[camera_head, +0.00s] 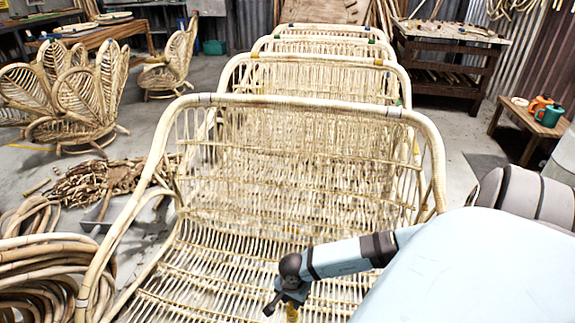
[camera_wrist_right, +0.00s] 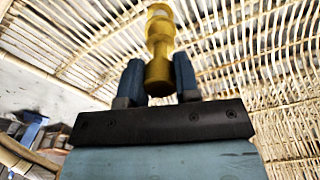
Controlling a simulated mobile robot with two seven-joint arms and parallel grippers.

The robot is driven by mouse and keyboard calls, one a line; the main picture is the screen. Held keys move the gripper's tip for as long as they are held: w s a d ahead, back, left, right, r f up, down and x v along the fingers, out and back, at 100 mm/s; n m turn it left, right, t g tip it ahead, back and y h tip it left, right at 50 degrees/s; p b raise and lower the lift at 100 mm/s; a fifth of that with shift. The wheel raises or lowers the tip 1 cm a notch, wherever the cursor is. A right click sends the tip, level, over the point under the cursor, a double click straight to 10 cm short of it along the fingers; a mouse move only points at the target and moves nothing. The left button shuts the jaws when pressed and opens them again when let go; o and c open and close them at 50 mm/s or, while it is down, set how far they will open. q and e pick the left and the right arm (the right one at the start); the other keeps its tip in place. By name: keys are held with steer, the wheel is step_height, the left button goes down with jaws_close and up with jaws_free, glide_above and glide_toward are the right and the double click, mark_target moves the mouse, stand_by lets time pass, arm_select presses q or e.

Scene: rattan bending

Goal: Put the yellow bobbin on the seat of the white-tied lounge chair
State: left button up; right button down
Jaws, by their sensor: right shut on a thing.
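My right gripper (camera_head: 288,299) is shut on the yellow bobbin, in front of the seat of the nearest rattan lounge chair (camera_head: 240,101). Only a small part of the bobbin (camera_head: 292,313) shows below the gripper in the head view. In the right wrist view the bobbin (camera_wrist_right: 160,40) stands out between the two fingers (camera_wrist_right: 158,76), with chair slats behind it. The nearest chair has small pale ties on its top rail. Its slatted seat (camera_head: 205,275) looks empty where it shows. I cannot tell whether the bobbin touches it. My left gripper is out of view.
More rattan chairs (camera_head: 310,57) stand in a row behind, with coloured ties. Rattan coils (camera_head: 45,265) and a stick bundle (camera_head: 100,182) lie at left. Petal-backed chairs (camera_head: 75,95) stand farther left. A low bench (camera_head: 525,120) with pots is at right.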

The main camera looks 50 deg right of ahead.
mark_target(292, 313)
step_height(292, 313, down, 6)
steer(key=shift+r+b, duration=0.25)
steer(key=shift+b, duration=0.65)
step_height(292, 313, down, 3)
steer(key=shift+r+b, duration=0.1)
steer(key=shift+b, duration=0.45)
steer(key=shift+f, duration=0.55)
step_height(292, 313, down, 4)
steer(key=shift+r+b, duration=0.25)
steer(key=shift+b, duration=0.85)
steer(key=shift+f, duration=0.35)
steer(key=shift+r, duration=0.1)
steer(key=c, duration=0.8)
jaws_free()
steer(key=shift+c, duration=0.2)
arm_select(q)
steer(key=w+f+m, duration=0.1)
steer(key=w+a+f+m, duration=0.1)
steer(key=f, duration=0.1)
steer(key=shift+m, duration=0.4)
